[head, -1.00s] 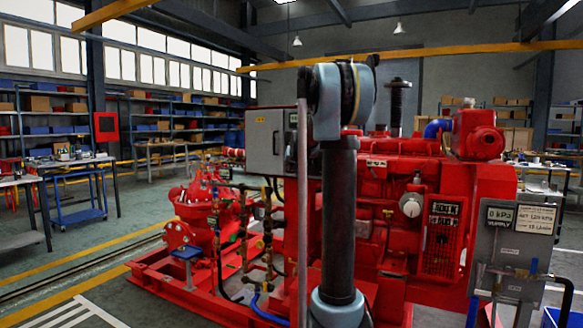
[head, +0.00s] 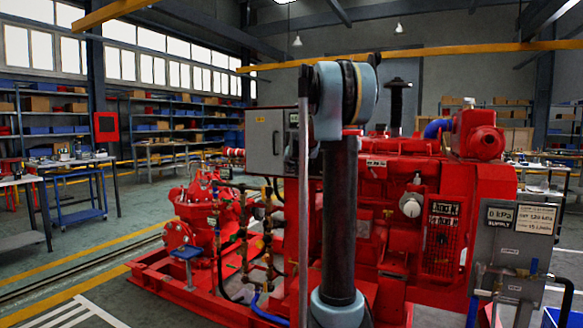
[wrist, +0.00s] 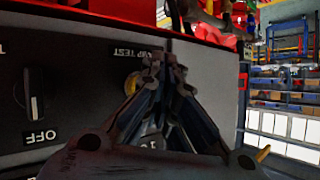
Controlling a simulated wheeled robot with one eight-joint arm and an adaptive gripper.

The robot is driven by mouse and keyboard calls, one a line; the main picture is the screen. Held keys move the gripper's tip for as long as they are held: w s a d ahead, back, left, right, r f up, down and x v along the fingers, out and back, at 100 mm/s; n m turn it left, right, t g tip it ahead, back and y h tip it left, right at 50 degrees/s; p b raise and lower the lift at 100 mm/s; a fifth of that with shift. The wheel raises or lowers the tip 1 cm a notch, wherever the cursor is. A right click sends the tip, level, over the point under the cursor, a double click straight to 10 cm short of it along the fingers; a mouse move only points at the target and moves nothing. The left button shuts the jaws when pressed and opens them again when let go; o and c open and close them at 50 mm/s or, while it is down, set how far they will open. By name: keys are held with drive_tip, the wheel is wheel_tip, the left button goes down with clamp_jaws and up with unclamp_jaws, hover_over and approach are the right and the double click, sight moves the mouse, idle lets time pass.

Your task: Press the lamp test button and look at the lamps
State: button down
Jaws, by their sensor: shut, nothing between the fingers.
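In the wrist view, the lamp test button (wrist: 131,83) is a yellowish round shape below a label ending in "TEST" (wrist: 130,52). It is on a dark panel (wrist: 85,75) and partly hidden by my gripper. My gripper (wrist: 165,66) is shut and empty, its fingertips beside the button in the picture. I cannot tell whether they touch the panel. In the head view, a grey control box (head: 265,142) stands at the left end of the red engine (head: 370,190); my arm hides my gripper there. I cannot make out any lamps in either view.
A rotary switch (wrist: 34,94) sits left of the button, with an "OFF" label (wrist: 40,138). Pipes and a red pump (head: 205,205) stand left of the engine. A grey gauge board (head: 512,245) stands at the right.

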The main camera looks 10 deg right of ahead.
drive_tip(key=shift+s+a, duration=0.1)
drive_tip(key=shift+s, duration=0.1)
drive_tip(key=shift+s+a, duration=0.75)
drive_tip(key=shift+s, duration=0.25)
drive_tip(key=shift+s+a, duration=0.7)
drive_tip(key=shift+s, duration=0.25)
drive_tip(key=s+f+n+g, duration=0.1)
drive_tip(key=s+f+g, duration=0.2)
drive_tip(key=s+f, duration=0.7)
drive_tip(key=s+f+g, duration=0.3)
drive_tip(key=s+f, duration=0.7)
drive_tip(key=s, duration=1.6)
drive_tip(key=s+f+n+g, duration=0.1)
drive_tip(key=s+f+g, duration=0.3)
drive_tip(key=s+f, duration=0.7)
drive_tip(key=s, duration=0.7)
drive_tip(key=shift+s+d+n, duration=0.2)
drive_tip(key=shift+n, duration=0.1)
